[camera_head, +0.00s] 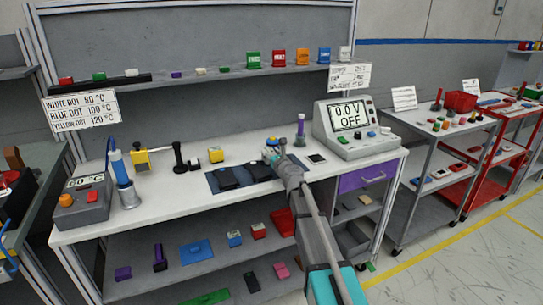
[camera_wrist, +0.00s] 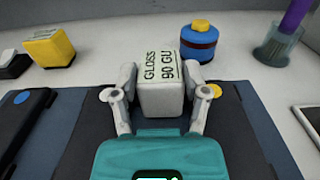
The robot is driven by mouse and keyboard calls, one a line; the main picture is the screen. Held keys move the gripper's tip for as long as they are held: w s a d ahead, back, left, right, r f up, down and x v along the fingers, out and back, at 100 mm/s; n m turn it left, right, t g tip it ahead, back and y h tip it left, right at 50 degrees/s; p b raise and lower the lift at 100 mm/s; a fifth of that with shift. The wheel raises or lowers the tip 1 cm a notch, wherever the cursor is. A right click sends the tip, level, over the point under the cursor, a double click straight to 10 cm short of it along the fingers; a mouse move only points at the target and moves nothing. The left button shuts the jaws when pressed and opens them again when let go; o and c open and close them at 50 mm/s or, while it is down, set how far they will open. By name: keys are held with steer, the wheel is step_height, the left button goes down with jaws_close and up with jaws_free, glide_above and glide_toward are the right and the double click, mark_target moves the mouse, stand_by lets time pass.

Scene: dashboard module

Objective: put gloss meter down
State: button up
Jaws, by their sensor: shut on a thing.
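In the wrist view the gloss meter (camera_wrist: 160,80) is a pale grey block with a face reading "GLOSS 90 GU". My gripper (camera_wrist: 162,95) is shut on it, with one finger on each side. The block is upright over the far part of a dark mat (camera_wrist: 232,125). I cannot tell whether its underside touches the mat. In the head view my gripper (camera_head: 272,156) is over the right back part of the blue mat (camera_head: 213,187); the meter is too small to make out there.
A black module with a blue dot (camera_wrist: 22,115) lies left of my gripper. A yellow block (camera_wrist: 48,47) is back left; a glass cup (camera_wrist: 276,48) is back right. The 0.0 V meter (camera_head: 350,130) stands right.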

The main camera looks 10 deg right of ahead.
steer(key=shift+f, duration=0.15)
steer(key=o, duration=1.3)
steer(key=shift+r, duration=0.2)
steer(key=v, duration=1.2)
steer(key=shift+s, duration=0.1)
